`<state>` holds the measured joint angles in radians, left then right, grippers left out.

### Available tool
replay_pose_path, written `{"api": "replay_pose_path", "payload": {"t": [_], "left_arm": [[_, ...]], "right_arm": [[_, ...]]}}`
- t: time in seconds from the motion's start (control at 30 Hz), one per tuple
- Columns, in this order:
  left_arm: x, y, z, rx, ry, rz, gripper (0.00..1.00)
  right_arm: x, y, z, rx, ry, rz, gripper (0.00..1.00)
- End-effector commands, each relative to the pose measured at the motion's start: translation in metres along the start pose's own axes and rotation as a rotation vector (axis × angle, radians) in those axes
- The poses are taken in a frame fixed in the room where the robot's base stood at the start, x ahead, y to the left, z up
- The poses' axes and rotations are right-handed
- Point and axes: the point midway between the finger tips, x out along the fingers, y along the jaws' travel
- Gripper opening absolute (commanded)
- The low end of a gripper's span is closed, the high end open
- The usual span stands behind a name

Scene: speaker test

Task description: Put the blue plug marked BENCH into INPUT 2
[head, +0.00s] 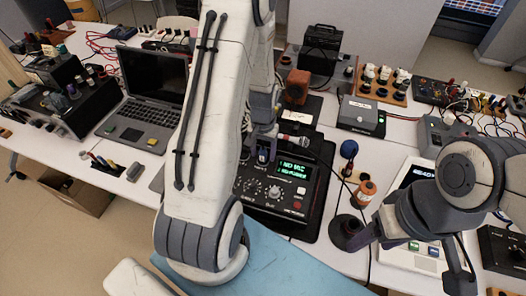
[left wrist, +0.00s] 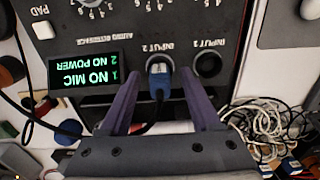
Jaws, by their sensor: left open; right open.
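The audio interface (head: 285,205) is a dark box with knobs and a green-lit display (head: 295,168). In the left wrist view its panel (left wrist: 120,20) is upside down, and the display (left wrist: 88,72) reads 1 NO MIC, 2 NO POWER. The blue plug (left wrist: 158,84) is at the INPUT 2 socket and looks seated in it; no BENCH mark is legible. INPUT 1 (left wrist: 208,64) is empty. My left gripper (left wrist: 158,74) is open, one finger on each side of the plug.
An open laptop (head: 150,95) stands left of my left arm. A grey box (head: 360,115) and a wooden rack of plugs (head: 382,84) are behind. Loose pale cables (left wrist: 265,125) lie beside the interface.

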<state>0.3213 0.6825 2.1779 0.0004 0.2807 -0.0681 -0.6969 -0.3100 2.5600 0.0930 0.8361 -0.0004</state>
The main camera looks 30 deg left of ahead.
Motion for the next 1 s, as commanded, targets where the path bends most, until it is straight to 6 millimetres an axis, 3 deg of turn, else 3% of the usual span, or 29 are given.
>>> {"api": "replay_pose_path", "payload": {"t": [0.17,0.4,0.6,0.9,1.0], "left_arm": [[-0.017,0.000,-0.001,0.000,0.005,0.000,0.64],[-0.064,0.000,-0.002,0.000,0.006,0.000,0.64],[-0.094,0.000,-0.001,0.000,0.004,0.000,0.64],[-0.105,0.001,0.000,0.002,0.000,0.000,0.64],[-0.111,0.013,0.003,0.033,0.004,0.002,0.64]], "right_arm": [[0.001,0.000,0.000,0.000,0.000,0.000,0.67],[0.003,0.000,0.000,0.000,0.000,0.000,0.67],[0.004,0.000,0.000,0.000,0.000,0.000,0.67],[0.004,0.000,0.000,0.000,0.000,0.000,0.67],[0.004,0.000,0.000,0.000,0.000,0.000,0.67]]}}
